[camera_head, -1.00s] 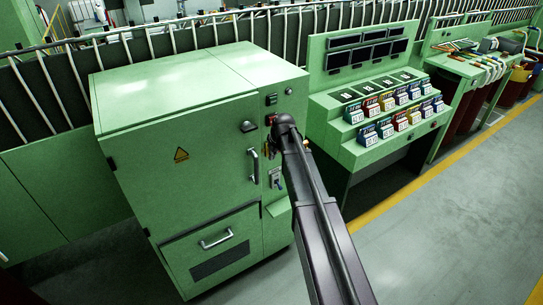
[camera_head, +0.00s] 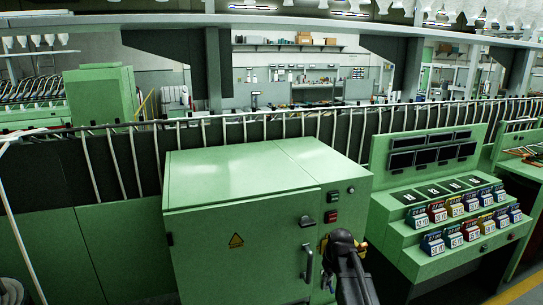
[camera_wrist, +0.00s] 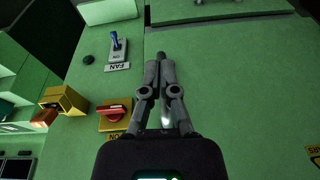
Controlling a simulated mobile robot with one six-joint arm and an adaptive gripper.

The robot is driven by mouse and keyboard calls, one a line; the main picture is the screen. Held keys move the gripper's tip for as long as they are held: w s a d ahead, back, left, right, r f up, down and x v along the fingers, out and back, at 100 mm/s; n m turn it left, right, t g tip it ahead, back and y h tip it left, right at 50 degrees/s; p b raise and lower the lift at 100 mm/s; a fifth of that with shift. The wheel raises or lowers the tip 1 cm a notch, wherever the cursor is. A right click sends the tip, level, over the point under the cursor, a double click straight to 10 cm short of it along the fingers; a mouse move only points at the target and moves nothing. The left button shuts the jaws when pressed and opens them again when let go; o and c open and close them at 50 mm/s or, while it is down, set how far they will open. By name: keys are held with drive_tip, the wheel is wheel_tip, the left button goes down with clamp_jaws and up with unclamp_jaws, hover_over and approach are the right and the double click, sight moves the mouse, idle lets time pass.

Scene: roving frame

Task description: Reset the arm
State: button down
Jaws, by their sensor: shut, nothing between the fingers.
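My gripper (camera_wrist: 161,62) is shut and empty in the wrist view, its fingertips together in front of the green cabinet's front face. In the head view my dark arm (camera_head: 350,272) reaches up from the bottom edge to the cabinet (camera_head: 245,225) and hides part of its right-hand panel; the fingertips cannot be made out there. In the wrist view a red rotary knob on a yellow plate (camera_wrist: 115,112) is left of the gripper. A blue-tipped toggle switch (camera_wrist: 115,45) over a FAN label is farther up left. I cannot tell whether the fingers touch the cabinet.
A green console (camera_head: 410,212) with screens and several coloured counters stands right of the cabinet. A slatted railing (camera_head: 100,160) runs behind. A cabinet door handle (camera_head: 308,262) is just left of my arm. A yellow box (camera_wrist: 62,101) protrudes left of the knob.

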drive_tip(key=s+a+f+m+g, duration=0.1)
drive_tip(key=s, duration=0.8)
drive_tip(key=s+a+m+g+h+b, duration=0.1)
drive_tip(key=s+m, duration=0.1)
drive_tip(key=s, duration=0.7)
drive_tip(key=shift+s+f, duration=0.15)
drive_tip(key=shift+f, duration=0.25)
drive_tip(key=shift+a, duration=0.1)
